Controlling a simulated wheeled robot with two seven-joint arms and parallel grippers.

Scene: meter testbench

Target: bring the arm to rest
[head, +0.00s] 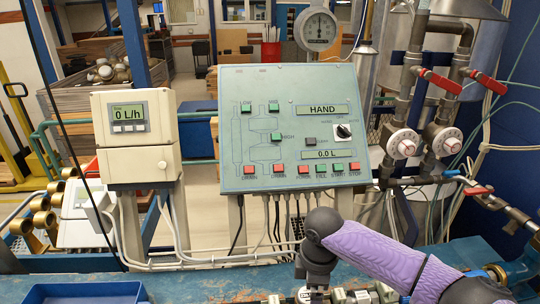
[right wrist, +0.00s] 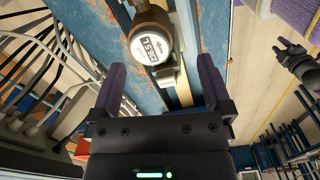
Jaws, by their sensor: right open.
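My right arm (head: 375,255) comes in from the lower right in the head view, its dark wrist bent down over the blue bench (head: 215,288). In the right wrist view my right gripper (right wrist: 159,66) is open, with its two purple-grey fingers apart and nothing held. A brass-coloured meter with a round white display (right wrist: 152,45) lies on the bench beyond and between the fingers, apart from them as far as I can tell. A dark gripper, seemingly my left gripper (right wrist: 294,56), shows at the right edge of the right wrist view; its jaws are too small to judge.
A green control panel (head: 290,130) and a grey flow display box (head: 133,137) stand behind the bench. Pipes with red-handled valves (head: 440,82) rise at the right. A blue tray (head: 85,293) is at the lower left. Cables (right wrist: 50,60) run beside the bench.

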